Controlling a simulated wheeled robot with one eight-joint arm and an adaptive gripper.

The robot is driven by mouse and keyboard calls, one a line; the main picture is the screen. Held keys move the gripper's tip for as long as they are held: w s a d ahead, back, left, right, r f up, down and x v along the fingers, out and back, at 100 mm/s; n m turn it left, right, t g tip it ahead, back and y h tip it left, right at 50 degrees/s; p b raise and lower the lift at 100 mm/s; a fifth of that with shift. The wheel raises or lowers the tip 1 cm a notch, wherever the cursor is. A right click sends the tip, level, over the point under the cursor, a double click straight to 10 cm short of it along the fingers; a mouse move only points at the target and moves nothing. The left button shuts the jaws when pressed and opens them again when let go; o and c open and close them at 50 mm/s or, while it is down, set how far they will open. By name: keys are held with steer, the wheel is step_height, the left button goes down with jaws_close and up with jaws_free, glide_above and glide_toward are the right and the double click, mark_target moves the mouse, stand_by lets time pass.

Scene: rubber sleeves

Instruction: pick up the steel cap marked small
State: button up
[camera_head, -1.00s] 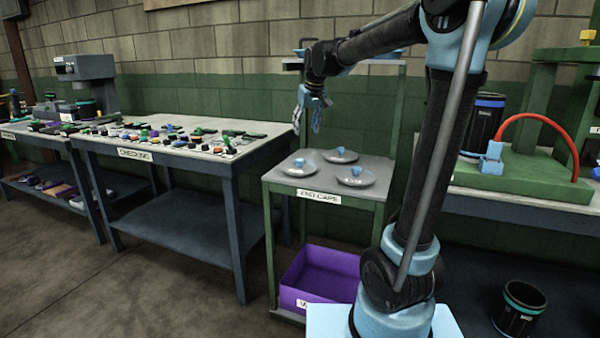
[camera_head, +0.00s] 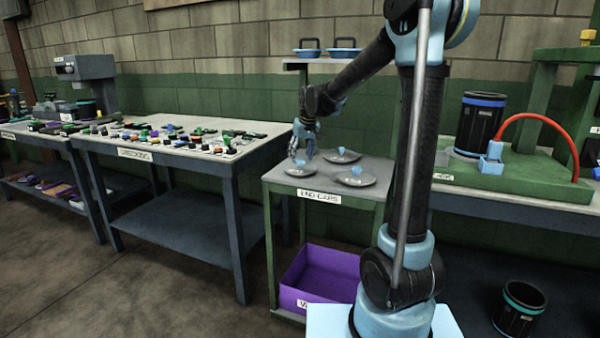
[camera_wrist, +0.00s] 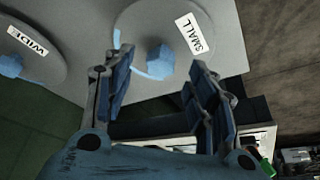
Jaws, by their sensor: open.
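The steel cap marked small (camera_wrist: 160,22) is a round grey plate with a white SMALL label and a blue faceted knob (camera_wrist: 158,60). It lies flat on the end-caps table. In the head view it appears to be the left cap (camera_head: 299,172), just under my gripper (camera_head: 301,150). In the wrist view my gripper (camera_wrist: 160,68) is open and empty, with one finger on each side of the knob as seen from there. I cannot tell how far the fingertips are above the cap. The fingers hide part of the plate's near edge.
A cap marked wide (camera_wrist: 28,48) lies close by in the wrist view. Two other caps, one behind (camera_head: 341,157) and one at right (camera_head: 356,180), share the end-caps table (camera_head: 277,179). A purple bin (camera_head: 293,298) stands below. A checking table (camera_head: 120,146) stands to the left.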

mark_target(300, 160)
steer(key=shift+x, duration=1.25)
steer(key=shift+c, duration=0.2)
jaws_close()
steer(key=shift+r, duration=0.1)
step_height(300, 160, up, 10)
